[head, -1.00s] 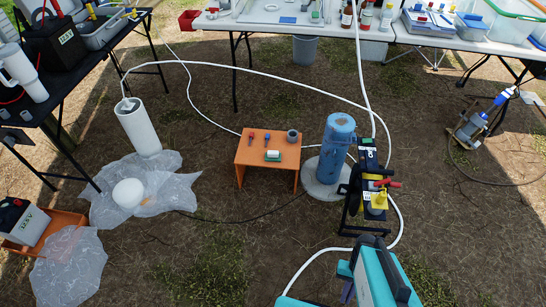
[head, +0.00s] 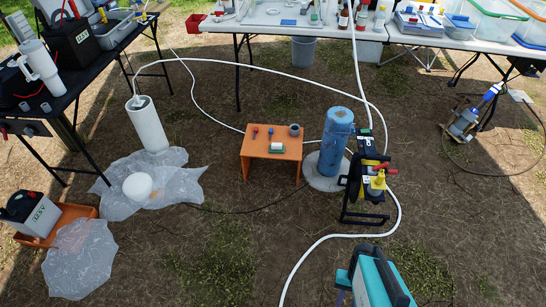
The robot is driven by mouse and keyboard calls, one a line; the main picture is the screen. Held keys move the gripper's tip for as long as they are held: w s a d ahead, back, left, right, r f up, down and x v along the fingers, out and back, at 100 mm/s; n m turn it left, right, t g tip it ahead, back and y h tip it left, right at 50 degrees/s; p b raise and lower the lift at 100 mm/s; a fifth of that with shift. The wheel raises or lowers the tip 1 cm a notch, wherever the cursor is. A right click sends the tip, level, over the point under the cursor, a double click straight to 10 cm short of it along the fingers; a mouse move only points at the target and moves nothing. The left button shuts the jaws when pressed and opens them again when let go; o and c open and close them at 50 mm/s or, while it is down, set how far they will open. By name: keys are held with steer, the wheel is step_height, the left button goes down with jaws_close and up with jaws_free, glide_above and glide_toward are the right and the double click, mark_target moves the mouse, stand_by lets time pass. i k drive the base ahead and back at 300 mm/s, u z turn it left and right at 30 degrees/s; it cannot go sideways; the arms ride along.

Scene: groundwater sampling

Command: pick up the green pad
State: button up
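A small green pad (head: 277,151) lies near the front middle of the low orange stool (head: 262,163). A white block or roll (head: 277,145) sits on the pad and hides much of its top.
Two small tools, one red (head: 255,130) and one blue and red (head: 271,130), and a grey ring or cup (head: 294,130) share the stool top. A blue cylinder (head: 336,143) stands close right of the stool, beside a black-framed reel (head: 366,190). A white hose (head: 316,241) curves past.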

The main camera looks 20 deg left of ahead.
mark_target(275, 148)
steer(key=z, duration=0.1)
steer(key=k, duration=0.55)
steer(key=u, duration=0.6)
steer(key=i, duration=1.65)
steer(key=u, duration=0.95)
